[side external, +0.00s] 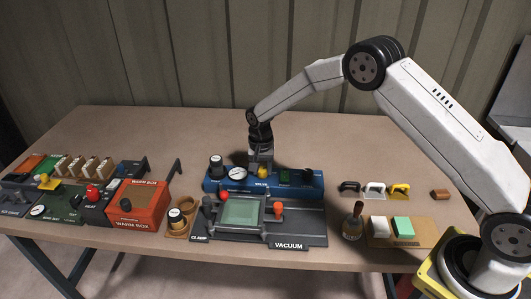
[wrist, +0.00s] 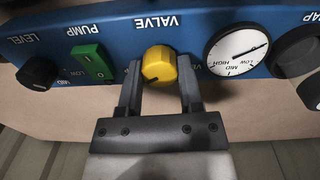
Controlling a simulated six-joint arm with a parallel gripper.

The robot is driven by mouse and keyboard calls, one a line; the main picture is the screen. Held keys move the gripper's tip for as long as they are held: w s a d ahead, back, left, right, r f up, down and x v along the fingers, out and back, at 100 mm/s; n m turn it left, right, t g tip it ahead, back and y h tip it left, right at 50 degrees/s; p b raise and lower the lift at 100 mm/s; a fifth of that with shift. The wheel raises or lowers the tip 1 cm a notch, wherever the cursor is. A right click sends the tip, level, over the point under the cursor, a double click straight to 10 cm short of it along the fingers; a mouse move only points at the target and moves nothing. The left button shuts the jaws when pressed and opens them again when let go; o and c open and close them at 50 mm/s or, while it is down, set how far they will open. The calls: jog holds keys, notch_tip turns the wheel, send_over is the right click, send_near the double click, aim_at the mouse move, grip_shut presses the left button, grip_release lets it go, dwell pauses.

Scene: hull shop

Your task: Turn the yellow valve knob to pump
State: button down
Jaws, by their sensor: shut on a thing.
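The yellow valve knob (wrist: 158,64) sits on the blue panel (wrist: 120,22) below the upside-down VALVE label in the wrist view. Its dark mark shows on the lower left part of its face. My gripper (wrist: 159,82) has one finger on each side of the knob and is shut on it. In the side view my gripper (side external: 262,162) reaches down from above to the yellow knob (side external: 263,171) on the blue panel. The PUMP label stands over a green switch (wrist: 93,63), left of the knob in the wrist view.
A round gauge (wrist: 237,49) is right of the knob in the wrist view, and a black level knob (wrist: 39,72) is at far left. In the side view a vacuum frame (side external: 243,211) stands before the panel, and an orange warm box (side external: 137,204) stands left.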

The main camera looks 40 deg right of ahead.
aim_at(262, 169)
jog(key=shift+c, duration=1.3)
grip_release()
jog(key=shift+r, duration=0.15)
jog(key=shift+w+a+r, duration=0.1)
jog(key=shift+r, duration=3.7)
jog(key=shift+s+r, duration=0.35)
jog(key=shift+s, duration=0.2)
jog(key=s+d+r+n+t, duration=0.1)
jog(key=s+n, duration=0.3)
jog(key=s, duration=0.9)
jog(key=s+d+r+n+t, duration=0.1)
jog(key=s+n, duration=0.3)
jog(key=s, duration=0.9)
jog(key=shift+d+r+n+t, duration=0.3)
jog(key=shift+d+r+t, duration=0.1)
jog(key=shift+d, duration=0.05)
